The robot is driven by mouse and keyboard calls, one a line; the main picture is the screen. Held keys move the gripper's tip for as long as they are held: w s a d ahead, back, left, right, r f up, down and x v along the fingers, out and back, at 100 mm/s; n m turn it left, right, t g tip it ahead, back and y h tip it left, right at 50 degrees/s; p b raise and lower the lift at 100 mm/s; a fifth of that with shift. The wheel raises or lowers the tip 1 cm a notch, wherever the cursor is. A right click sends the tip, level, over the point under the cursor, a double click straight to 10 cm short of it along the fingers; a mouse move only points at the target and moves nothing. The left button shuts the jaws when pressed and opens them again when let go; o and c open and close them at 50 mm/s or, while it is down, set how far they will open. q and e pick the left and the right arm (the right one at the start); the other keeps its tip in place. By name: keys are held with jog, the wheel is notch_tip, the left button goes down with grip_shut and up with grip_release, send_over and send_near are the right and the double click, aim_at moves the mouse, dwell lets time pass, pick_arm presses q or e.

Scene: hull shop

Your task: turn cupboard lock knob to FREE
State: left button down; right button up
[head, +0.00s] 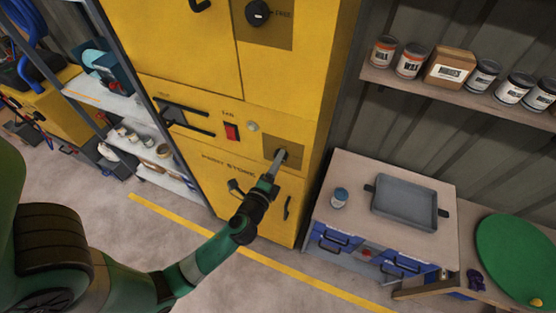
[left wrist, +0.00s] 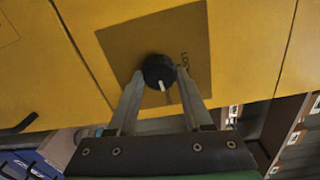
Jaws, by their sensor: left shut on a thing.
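The yellow cupboard (head: 215,128) carries a black round knob (head: 281,153) on a brownish square plate (head: 297,149) at its lower right. In the left wrist view the knob (left wrist: 158,68) has a white pointer mark aimed down in the picture, slightly right. Small lettering, apparently starting with "LO", stands on the plate right of the knob. My left gripper (head: 277,162) reaches the knob from the front. Its two fingers (left wrist: 160,80) are shut on either side of the knob. In the head view the fingers partly hide the knob. My right gripper is not in view.
A second black knob (head: 257,13) sits higher on the cupboard. A red switch (head: 231,132) and black handles are on its front. To the right, a workbench (head: 333,223) bears a grey tray (head: 405,203) and a blue-topped jar (head: 340,197). A shelf (head: 455,91) holds tins.

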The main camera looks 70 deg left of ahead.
pick_arm(q)
jog(key=shift+m, duration=0.4)
jog(key=shift+c, duration=1.6)
grip_release()
jog(key=b+v, duration=0.1)
jog(key=v, duration=1)
jog(key=shift+s+d+b, duration=0.15)
jog(key=shift+s+b, duration=0.1)
jog(key=shift+b, duration=0.1)
jog(key=shift+r, duration=0.1)
